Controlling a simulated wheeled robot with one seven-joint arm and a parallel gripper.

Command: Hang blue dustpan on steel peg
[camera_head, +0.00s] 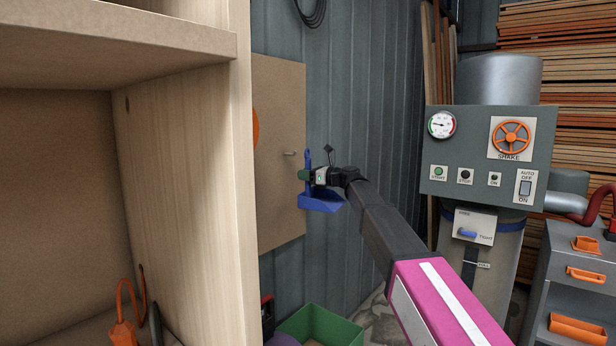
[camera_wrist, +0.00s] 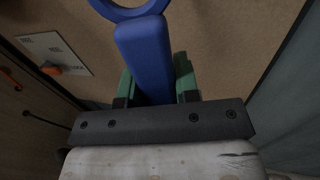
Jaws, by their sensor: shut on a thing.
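The blue dustpan (camera_head: 322,204) hangs from my gripper (camera_head: 305,175), its pan below the jaws and its handle (camera_head: 308,158) rising above them. In the wrist view, the blue handle (camera_wrist: 146,60) stands between the green fingers of my gripper (camera_wrist: 158,78), which is shut on it. The handle's ring (camera_wrist: 128,12) is at the top edge, partly cut off. The steel peg (camera_head: 290,153) sticks out of the brown board (camera_head: 278,200), left of and slightly above the handle. The ring appears apart from the peg. I cannot clearly make out the peg in the wrist view.
A wooden cabinet (camera_head: 190,180) stands close on the left, its edge near the board. An orange disc (camera_head: 255,128) is partly hidden behind it. A green bin (camera_head: 322,325) sits below. A machine with a control panel (camera_head: 484,155) stands at right.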

